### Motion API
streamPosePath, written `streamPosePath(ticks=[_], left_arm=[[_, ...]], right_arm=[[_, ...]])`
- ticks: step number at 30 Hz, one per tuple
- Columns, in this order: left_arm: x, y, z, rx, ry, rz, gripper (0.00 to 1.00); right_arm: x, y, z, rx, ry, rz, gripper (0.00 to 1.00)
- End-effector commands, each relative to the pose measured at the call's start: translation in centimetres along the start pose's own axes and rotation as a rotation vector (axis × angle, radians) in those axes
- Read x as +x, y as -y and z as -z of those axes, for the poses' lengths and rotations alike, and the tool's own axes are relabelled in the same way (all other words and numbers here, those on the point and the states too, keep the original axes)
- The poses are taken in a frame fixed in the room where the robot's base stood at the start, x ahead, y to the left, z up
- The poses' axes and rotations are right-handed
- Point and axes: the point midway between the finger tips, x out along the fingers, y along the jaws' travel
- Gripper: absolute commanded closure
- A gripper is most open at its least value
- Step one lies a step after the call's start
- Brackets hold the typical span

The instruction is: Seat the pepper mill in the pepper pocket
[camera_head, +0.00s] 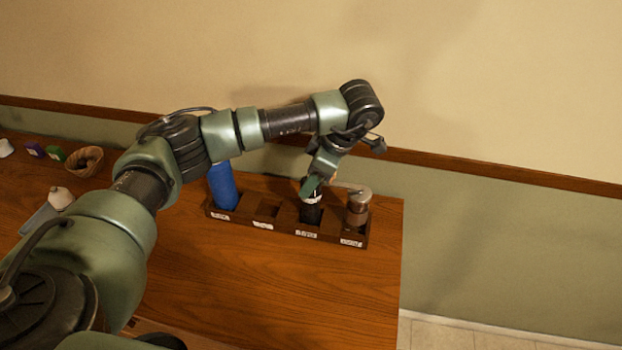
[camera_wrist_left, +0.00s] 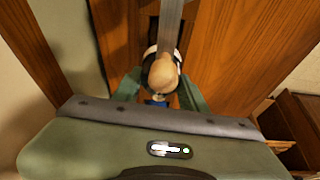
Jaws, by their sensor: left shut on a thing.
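The pepper mill (camera_head: 311,213) looks like the dark, upright thing with a white band. It is in or just over the third pocket from the left of a dark wooden rack (camera_head: 284,229); its foot is hard to make out. My left gripper (camera_head: 313,188) is shut on it from above. In the left wrist view a tan rounded knob (camera_wrist_left: 162,76) lies between the fingers (camera_wrist_left: 160,92), with black and white parts behind it. The label in front of that pocket is too small to read. My right gripper is not in view.
A brown grinder (camera_head: 357,214) with a metal crank stands in the rack's right pocket; its crank reaches close to my left gripper. A blue bottle (camera_head: 223,187) stands in the left pocket. The second pocket (camera_head: 265,213) is empty. A basket (camera_head: 85,160) sits far left. The front table is clear.

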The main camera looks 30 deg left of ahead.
Motion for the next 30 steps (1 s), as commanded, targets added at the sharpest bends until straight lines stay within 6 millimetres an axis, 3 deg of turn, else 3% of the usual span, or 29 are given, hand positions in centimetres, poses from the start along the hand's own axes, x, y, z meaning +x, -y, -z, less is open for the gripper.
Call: streamPosePath(ticks=[4, 5, 6, 7, 20, 30], left_arm=[[0.4, 0.0, -0.1, 0.000, 0.000, -0.001, 1.00], [0.2, 0.0, -0.1, 0.000, 0.000, 0.000, 0.49], [0.2, 0.0, -0.1, 0.000, 0.000, 0.000, 0.38], [0.2, 0.0, -0.1, 0.000, 0.000, 0.000, 0.36], [-0.7, -0.1, -0.1, 0.000, 0.002, -0.003, 0.36], [-7.7, -0.1, 0.1, -0.001, 0.000, -0.007, 0.36]], right_arm=[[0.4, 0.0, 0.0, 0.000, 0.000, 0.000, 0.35], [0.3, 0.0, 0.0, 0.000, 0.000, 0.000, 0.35], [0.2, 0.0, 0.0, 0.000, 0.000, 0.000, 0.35], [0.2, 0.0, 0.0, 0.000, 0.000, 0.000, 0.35], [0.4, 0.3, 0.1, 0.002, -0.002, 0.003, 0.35], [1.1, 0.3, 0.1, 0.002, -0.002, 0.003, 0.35]])
